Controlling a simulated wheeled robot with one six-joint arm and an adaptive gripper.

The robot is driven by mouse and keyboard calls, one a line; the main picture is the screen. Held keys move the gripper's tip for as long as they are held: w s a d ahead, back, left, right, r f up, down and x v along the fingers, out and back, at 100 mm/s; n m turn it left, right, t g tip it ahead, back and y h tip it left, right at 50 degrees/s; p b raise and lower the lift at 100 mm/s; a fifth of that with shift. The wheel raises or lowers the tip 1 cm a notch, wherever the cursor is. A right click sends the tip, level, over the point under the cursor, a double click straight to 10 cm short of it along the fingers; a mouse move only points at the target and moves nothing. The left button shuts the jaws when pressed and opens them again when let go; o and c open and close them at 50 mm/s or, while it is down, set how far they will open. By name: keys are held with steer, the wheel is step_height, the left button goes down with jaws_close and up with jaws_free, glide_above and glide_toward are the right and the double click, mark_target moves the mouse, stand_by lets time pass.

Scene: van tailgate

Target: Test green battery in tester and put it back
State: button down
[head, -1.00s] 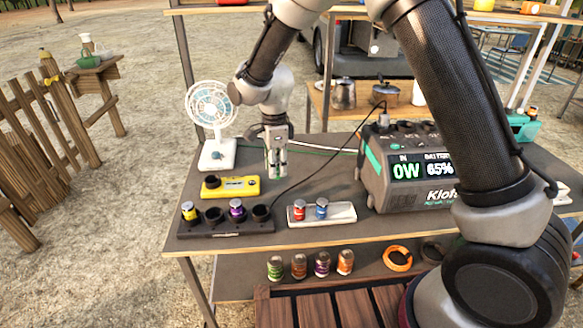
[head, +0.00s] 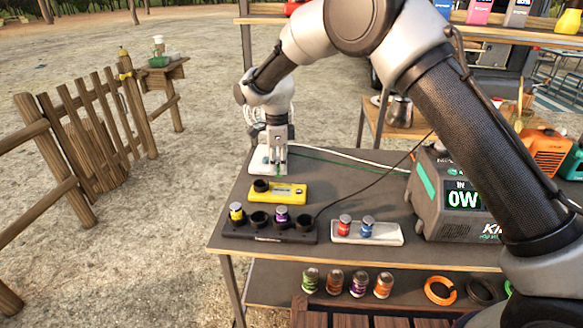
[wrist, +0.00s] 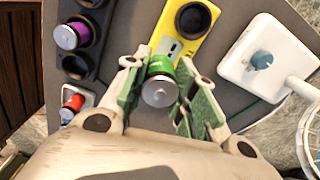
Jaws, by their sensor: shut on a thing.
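In the wrist view my gripper (wrist: 160,72) is shut on the green battery (wrist: 159,88), with its silver end facing the camera. In the head view my gripper (head: 273,165) is above the table, just behind the yellow tester (head: 284,194); the battery cannot be made out there. The tester also shows in the wrist view (wrist: 201,42), with a round black socket and a small display panel, partly covered by the battery. The black battery rack (head: 262,236) stands in front of the tester. It holds a yellow battery (head: 236,212) and a purple battery (head: 281,215); two sockets look empty.
A white tray (head: 384,237) holds a red battery (head: 344,226) and a blue battery (head: 368,226). The power station (head: 432,215) is to the right. The fan's white base (wrist: 247,75) is close beside the tester. Several cans (head: 334,283) stand on the lower shelf.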

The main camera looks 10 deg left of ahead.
steer(key=w+a, duration=0.2)
steer(key=a, duration=0.4)
steer(key=shift+w+a, duration=0.2)
steer(key=shift+w, duration=0.05)
steer(key=shift+f, duration=2.2)
steer(key=shift+f, duration=0.3)
steer(key=shift+f, duration=1.2)
steer(key=shift+s+f, duration=0.1)
steer(key=shift+f, duration=0.05)
steer(key=c, duration=1.1)
jaws_free()
steer(key=shift+f, duration=0.1)
